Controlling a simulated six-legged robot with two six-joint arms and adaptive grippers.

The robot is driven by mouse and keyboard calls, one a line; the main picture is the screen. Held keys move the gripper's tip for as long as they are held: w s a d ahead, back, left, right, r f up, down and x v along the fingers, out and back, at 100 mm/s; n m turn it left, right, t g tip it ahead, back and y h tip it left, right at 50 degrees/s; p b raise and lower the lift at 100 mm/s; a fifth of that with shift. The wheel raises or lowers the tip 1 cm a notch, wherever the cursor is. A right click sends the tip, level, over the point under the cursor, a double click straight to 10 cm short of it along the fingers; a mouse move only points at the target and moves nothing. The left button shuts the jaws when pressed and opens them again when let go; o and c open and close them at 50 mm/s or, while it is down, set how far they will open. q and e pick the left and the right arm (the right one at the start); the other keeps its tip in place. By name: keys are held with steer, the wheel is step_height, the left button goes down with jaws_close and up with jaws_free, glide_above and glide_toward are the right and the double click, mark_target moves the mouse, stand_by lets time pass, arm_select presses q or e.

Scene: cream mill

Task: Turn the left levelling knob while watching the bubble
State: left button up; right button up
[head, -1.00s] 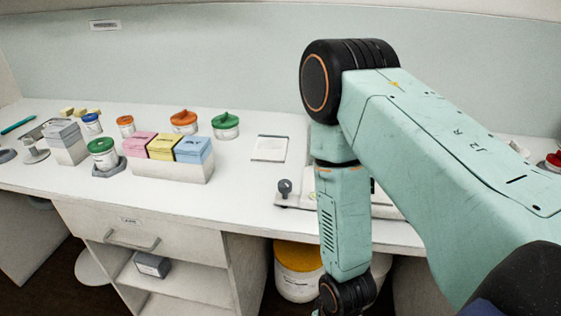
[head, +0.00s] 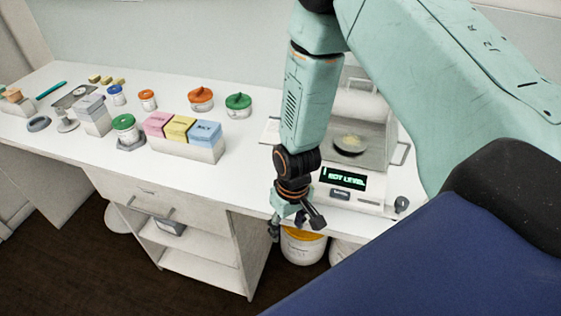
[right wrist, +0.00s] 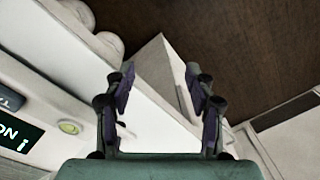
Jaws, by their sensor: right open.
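A white balance (head: 372,196) with a clear draft shield stands on the counter, and its green display (head: 343,178) reads "NOT LEVEL". A dark knob (head: 401,204) sits at its front right corner. The front left corner, with the left levelling knob, is hidden behind my right gripper (head: 296,224). That gripper hangs open and empty, pointing down by the counter's front edge. In the right wrist view, its spread fingers (right wrist: 160,78) hold nothing. The round yellow-green bubble level (right wrist: 69,128) shows beside the display (right wrist: 18,138); the bubble's position is too small to tell. My left gripper is out of view.
Pink, yellow and blue boxes in a white holder (head: 187,150), an orange-lidded jar (head: 201,98) and a green-lidded jar (head: 238,105) stand left of the balance. A yellow-lidded tub (head: 303,246) is below the counter.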

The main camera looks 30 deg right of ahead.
steer(key=w+d+r, duration=0.1)
steer(key=w, duration=0.1)
steer(key=w+d+r, duration=0.1)
steer(key=w+r, duration=0.1)
steer(key=w+d+r, duration=0.1)
steer(key=w, duration=0.1)
steer(key=shift+w+r, duration=0.2)
steer(key=shift+r, duration=0.15)
steer(key=shift+h, duration=0.4)
steer(key=w+d+r, duration=0.1)
steer(key=r, duration=0.1)
steer(key=w+d+r, duration=0.1)
steer(key=w+r, duration=0.1)
steer(key=r, duration=0.1)
steer(key=w+d+r, duration=0.1)
steer(key=w+r, duration=0.1)
steer(key=r, duration=0.1)
steer(key=shift+w, duration=0.15)
step_height(320, 180, down, 8)
steer(key=shift+d+r+p, duration=0.1)
steer(key=shift+r+p, duration=0.05)
steer(key=shift+p, duration=0.35)
steer(key=shift+w+d, duration=0.1)
